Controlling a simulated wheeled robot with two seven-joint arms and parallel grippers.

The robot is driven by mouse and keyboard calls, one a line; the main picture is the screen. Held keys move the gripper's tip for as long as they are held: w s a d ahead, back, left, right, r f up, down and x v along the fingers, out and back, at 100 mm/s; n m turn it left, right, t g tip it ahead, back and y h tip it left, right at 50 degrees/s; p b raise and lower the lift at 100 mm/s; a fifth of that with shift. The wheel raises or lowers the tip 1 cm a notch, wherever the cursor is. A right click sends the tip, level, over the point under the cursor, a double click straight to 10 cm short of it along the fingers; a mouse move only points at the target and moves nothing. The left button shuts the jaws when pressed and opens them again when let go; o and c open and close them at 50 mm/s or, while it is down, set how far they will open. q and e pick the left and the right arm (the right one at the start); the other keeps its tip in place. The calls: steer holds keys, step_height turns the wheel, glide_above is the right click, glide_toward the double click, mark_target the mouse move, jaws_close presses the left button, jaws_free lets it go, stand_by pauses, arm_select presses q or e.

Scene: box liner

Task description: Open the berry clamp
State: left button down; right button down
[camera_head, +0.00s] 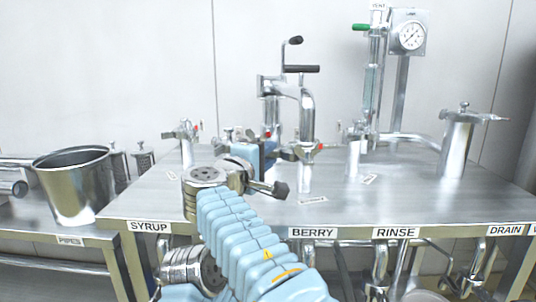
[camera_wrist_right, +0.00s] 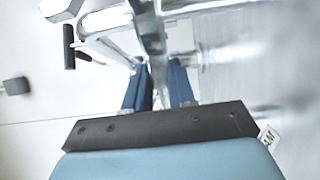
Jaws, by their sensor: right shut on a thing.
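The berry clamp (camera_head: 308,149) is a small metal clamp with a red-tipped part, around the top of a short upright pipe behind the BERRY label (camera_head: 312,232). A bent metal pipe rises from it. My right gripper (camera_head: 275,151) is beside the clamp on its left, shut on part of it. In the right wrist view the blue fingers (camera_wrist_right: 160,85) stand on either side of a narrow shiny metal part. The gripper hides part of the clamp, so I cannot tell whether the clamp is open or closed. My left gripper is not in view.
A tall metal pipe frame with a black handle (camera_head: 302,69) stands behind the clamp. Further right are the rinse pipe (camera_head: 353,157), a gauge (camera_head: 411,36) and the drain pipe (camera_head: 456,150). A steel bucket (camera_head: 76,190) stands left. The table front (camera_head: 400,205) is mostly clear.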

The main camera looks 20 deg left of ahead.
steer(key=shift+a, duration=0.1)
steer(key=c, duration=1)
jaws_free()
steer(key=s+a+b, duration=0.1)
steer(key=s+b, duration=0.2)
steer(key=s, duration=1)
steer(key=shift+s+a, duration=0.15)
steer(key=shift+s, duration=0.15)
